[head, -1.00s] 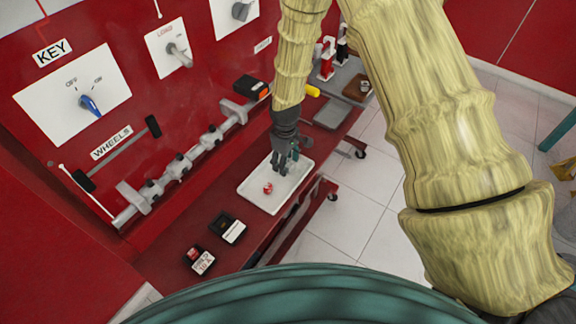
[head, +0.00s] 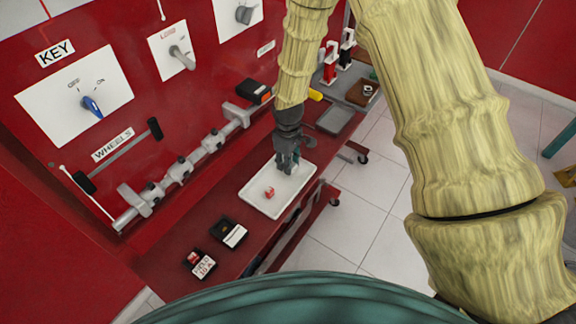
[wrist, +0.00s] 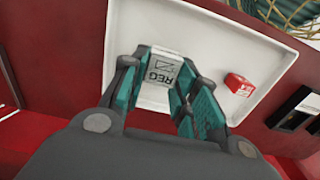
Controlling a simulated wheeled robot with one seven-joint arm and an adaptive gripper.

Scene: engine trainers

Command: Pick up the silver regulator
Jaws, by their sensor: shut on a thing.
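The silver regulator (wrist: 162,68), a small block with "REG" on its face, is between the teal fingers of my gripper (wrist: 160,85) in the wrist view. My gripper is shut on it, over the white tray (wrist: 215,25). In the head view my gripper (head: 289,168) points down at the far part of the white tray (head: 261,203), and the regulator is mostly hidden by the fingers. I cannot tell whether the regulator still touches the tray.
A small red block (head: 269,192) lies in the tray, and it also shows in the wrist view (wrist: 238,84). Two dark boxes (head: 228,232) (head: 199,264) sit on the red shelf left of the tray. The red panel with a bar linkage (head: 182,167) rises behind.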

